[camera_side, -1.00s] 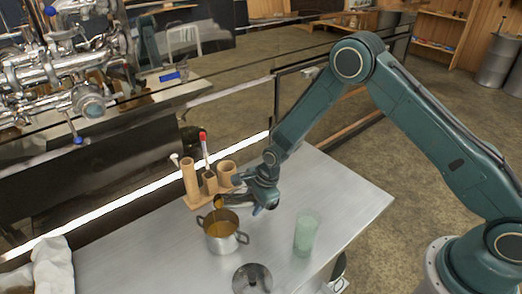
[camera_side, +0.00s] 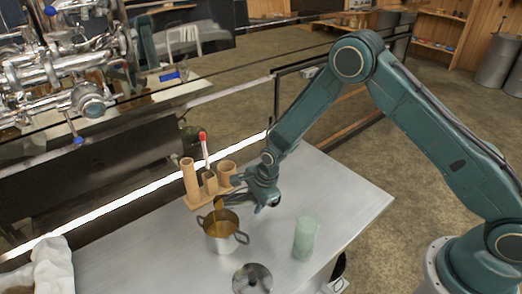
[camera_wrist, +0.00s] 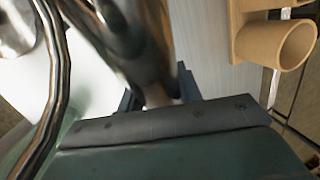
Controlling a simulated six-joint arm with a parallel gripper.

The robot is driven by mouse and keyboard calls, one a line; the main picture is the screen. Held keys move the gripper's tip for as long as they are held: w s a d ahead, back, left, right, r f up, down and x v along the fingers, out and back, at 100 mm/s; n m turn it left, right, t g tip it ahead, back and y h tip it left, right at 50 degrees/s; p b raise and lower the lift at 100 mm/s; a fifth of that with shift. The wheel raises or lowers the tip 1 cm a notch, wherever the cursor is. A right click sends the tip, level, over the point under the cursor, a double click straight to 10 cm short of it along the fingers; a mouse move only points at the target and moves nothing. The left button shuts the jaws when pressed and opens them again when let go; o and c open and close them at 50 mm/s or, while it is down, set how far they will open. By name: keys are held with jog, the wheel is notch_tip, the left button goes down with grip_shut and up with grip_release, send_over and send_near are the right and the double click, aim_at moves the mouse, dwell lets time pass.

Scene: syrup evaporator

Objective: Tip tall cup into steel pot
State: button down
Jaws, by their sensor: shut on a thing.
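The steel pot (camera_side: 221,243) stands on the metal table with two side handles and amber liquid inside. My gripper (camera_wrist: 162,98) is shut on a shiny metallic cup (camera_wrist: 132,40), seen close up in the wrist view. In the side view my gripper (camera_side: 250,199) is just above and right of the pot, with the cup tilted over the pot's far rim. An amber patch (camera_side: 218,203) shows at the cup's mouth end, above the pot. I cannot tell whether it is liquid flowing or still in the cup. The cup is small and partly hidden there.
A wooden holder with upright tubes (camera_side: 190,182) and a red-tipped stick (camera_side: 203,142) stands close behind the pot. A pale green glass (camera_side: 304,238) stands to the right. White cloth (camera_side: 52,266) is at far left.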

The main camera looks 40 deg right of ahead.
jog(key=shift+w+d+r+h, duration=0.1)
jog(key=shift+d+r+h, duration=0.2)
jog(key=shift+h, duration=0.35)
jog(key=shift+s+d+r+h, duration=0.15)
jog(key=shift+d+h, duration=0.25)
jog(key=shift+h, duration=0.3)
jog(key=shift+w+d+r+h, duration=0.2)
jog(key=shift+d+h, duration=0.15)
jog(key=shift+h, duration=0.3)
dwell(4.0)
jog(key=shift+r+n+h, duration=0.3)
jog(key=shift+r+h, duration=0.1)
jog(key=shift+r, duration=0.1)
dwell(1.5)
